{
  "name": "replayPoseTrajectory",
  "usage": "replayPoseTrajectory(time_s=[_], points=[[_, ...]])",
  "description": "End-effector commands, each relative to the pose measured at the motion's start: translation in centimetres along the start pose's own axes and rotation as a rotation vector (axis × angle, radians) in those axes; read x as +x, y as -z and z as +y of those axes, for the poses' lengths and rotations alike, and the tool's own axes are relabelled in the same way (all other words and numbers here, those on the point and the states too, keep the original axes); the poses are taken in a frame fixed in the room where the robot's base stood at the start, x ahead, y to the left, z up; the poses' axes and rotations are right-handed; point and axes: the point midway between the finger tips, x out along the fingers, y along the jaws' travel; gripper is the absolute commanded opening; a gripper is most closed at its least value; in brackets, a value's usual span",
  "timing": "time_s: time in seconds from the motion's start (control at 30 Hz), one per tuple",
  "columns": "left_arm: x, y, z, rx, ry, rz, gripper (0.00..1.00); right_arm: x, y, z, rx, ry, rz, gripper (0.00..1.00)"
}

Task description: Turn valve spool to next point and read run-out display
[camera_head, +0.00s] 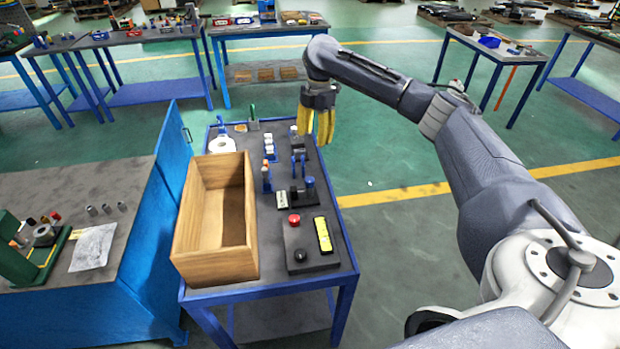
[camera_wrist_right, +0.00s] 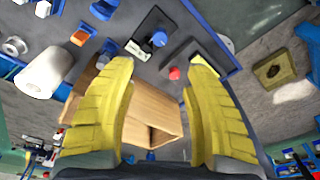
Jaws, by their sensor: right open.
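My right gripper (camera_head: 317,128) has two yellow fingers pointing down above the far right end of the blue cart (camera_head: 335,285). It is open, with nothing between its fingers. In the right wrist view the fingers (camera_wrist_right: 160,75) stand wide apart, with the wooden box (camera_wrist_right: 150,112) seen below between them. A black fixture with blue uprights (camera_head: 298,185) stands mid-cart; a small pale panel (camera_head: 282,198) is beside it. I cannot tell which part is the valve spool, nor read any run-out display. My left gripper is not in view.
An open, empty-looking wooden box (camera_head: 184,245) fills the cart's left side. A black box with a red button (camera_head: 294,219) and a yellow-framed strip (camera_head: 323,235) sit at the near right. A white roll (camera_head: 222,144) stands at the far left. A blue cabinet (camera_head: 165,200) adjoins the cart.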

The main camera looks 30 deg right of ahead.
Motion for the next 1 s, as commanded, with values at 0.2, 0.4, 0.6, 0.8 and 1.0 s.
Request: replayPoseTrajectory(time_s=[0.2,0.4,0.6,0.8,1.0], points=[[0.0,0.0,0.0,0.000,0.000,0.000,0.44,-0.5,2.0,-0.8,0.277,-0.041,-0.103,0.52],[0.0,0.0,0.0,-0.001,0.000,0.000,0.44,-0.3,2.9,-0.9,0.497,-0.077,-0.129,0.52],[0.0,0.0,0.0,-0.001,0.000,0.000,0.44,-0.3,2.9,-0.9,0.623,-0.090,-0.127,0.52],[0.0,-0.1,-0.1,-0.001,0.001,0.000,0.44,0.9,2.8,-0.8,0.646,-0.088,-0.124,0.52],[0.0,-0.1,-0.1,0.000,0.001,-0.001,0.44,3.9,2.3,-0.8,0.645,-0.086,-0.124,0.52]])
